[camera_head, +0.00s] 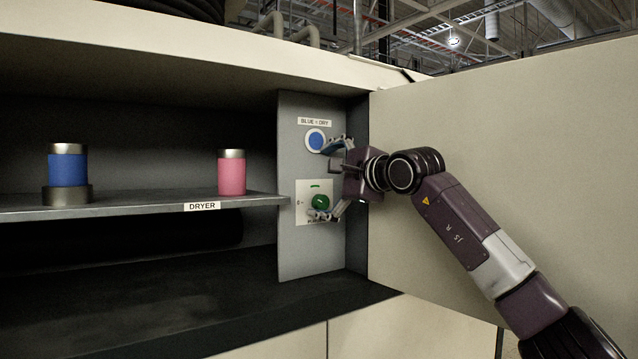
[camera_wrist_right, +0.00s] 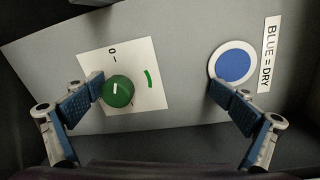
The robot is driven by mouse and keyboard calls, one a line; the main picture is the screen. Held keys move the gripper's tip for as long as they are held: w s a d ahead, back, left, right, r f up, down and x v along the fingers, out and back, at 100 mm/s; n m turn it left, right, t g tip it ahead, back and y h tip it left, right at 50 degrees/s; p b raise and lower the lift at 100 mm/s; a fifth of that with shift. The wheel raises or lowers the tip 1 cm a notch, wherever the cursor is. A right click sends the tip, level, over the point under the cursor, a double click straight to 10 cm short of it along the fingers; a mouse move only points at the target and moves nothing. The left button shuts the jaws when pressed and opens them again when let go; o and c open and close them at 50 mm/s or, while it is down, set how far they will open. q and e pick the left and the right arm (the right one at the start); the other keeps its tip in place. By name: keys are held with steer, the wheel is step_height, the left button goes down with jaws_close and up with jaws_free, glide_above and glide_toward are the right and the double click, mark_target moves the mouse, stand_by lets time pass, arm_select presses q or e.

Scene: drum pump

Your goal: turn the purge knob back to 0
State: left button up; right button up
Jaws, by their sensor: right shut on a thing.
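The green purge knob (camera_head: 320,202) sits on a white plate (camera_head: 303,189) on the grey panel, right of the dryer shelf. In the right wrist view the knob (camera_wrist_right: 117,91) has a white pointer line and stands beside the left-hand finger. The plate shows a "0" mark and a green arc; the pointer is not clearly at the 0. My right gripper (camera_head: 334,180) faces the panel, fingers wide apart. One finger is at the knob, touching or nearly so; the other is by the blue indicator (camera_head: 316,139). Nothing shows gripped between them. My left gripper is not in view.
A label "BLUE = DRY" (camera_head: 314,122) is above the indicator. On the shelf (camera_head: 130,209) stand a blue canister (camera_head: 68,169) on a dark base and a pink canister (camera_head: 231,174). A large pale panel (camera_head: 530,140) is close behind my right arm.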

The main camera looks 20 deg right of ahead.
steer(key=shift+s+r, duration=0.6)
steer(key=shift+r, duration=0.25)
steer(key=shift+c, duration=0.6)
steer(key=shift+s+d+f+b, duration=0.2)
steer(key=shift+s+b, duration=0.1)
steer(key=shift+b, duration=0.45)
steer(key=shift+c, duration=1.2)
steer(key=shift+s+d+f+b, duration=0.15)
steer(key=shift+s+b, duration=0.4)
steer(key=shift+b, duration=0.1)
steer(key=c, duration=0.4)
steer(key=shift+s+d+b, duration=0.2)
steer(key=shift+s+b, duration=0.35)
steer(key=shift+s, duration=0.1)
steer(key=shift+c, duration=1.1)
steer(key=shift+f+b+v, duration=0.1)
steer(key=shift+b+v, duration=0.3)
steer(key=shift+v, duration=1.05)
steer(key=shift+f+b+v, duration=0.15)
steer(key=shift+b+v, duration=0.2)
steer(key=shift+v, duration=1.05)
